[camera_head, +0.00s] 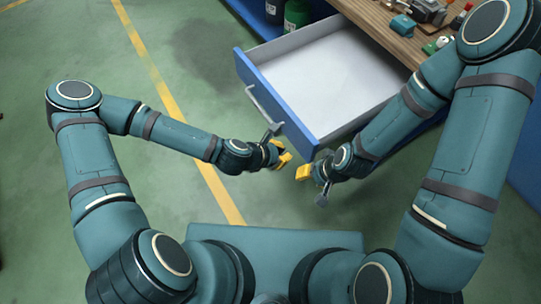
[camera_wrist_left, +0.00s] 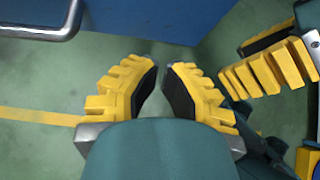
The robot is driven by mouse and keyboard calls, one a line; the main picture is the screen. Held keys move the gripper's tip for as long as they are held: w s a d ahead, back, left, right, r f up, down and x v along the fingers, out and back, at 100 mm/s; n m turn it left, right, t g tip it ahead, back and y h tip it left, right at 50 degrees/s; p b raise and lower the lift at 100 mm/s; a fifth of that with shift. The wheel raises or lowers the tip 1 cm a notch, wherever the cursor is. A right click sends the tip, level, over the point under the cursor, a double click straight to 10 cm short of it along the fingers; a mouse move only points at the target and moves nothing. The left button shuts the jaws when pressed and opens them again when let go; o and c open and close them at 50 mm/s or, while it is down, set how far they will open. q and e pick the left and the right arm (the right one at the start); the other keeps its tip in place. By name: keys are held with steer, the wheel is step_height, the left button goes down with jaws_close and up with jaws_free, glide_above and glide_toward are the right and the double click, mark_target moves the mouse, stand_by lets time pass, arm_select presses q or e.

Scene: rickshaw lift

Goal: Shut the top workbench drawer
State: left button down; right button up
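The top drawer (camera_head: 247,68) stands pulled out from the workbench. It has a blue front, a pale empty-looking inside and a grey bar handle, which also shows in the left wrist view (camera_wrist_left: 40,33). My left gripper (camera_head: 284,155) is in front of the drawer's near corner, below the handle's near end and apart from it. In the left wrist view its yellow fingers (camera_wrist_left: 162,70) stand with a narrow, empty gap between them. My right gripper (camera_head: 303,172) is just right of the left one, near the same corner. Its finger gap is not clear.
The wooden workbench top (camera_head: 376,24) holds tools and small parts at the upper right. Dark and green containers (camera_head: 297,14) stand under the bench. Green floor with a yellow line (camera_head: 160,75) lies open at the left. My two grippers are close together.

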mark_target(300, 146)
arm_select(q)
steer(key=w+d, duration=0.2)
steer(key=d, duration=0.1)
steer(key=shift+w+d, duration=0.2)
steer(key=shift+w, duration=0.05)
arm_select(e)
steer(key=shift+w+f, duration=0.1)
steer(key=shift+f, duration=0.25)
arm_select(q)
steer(key=shift+d, duration=0.1)
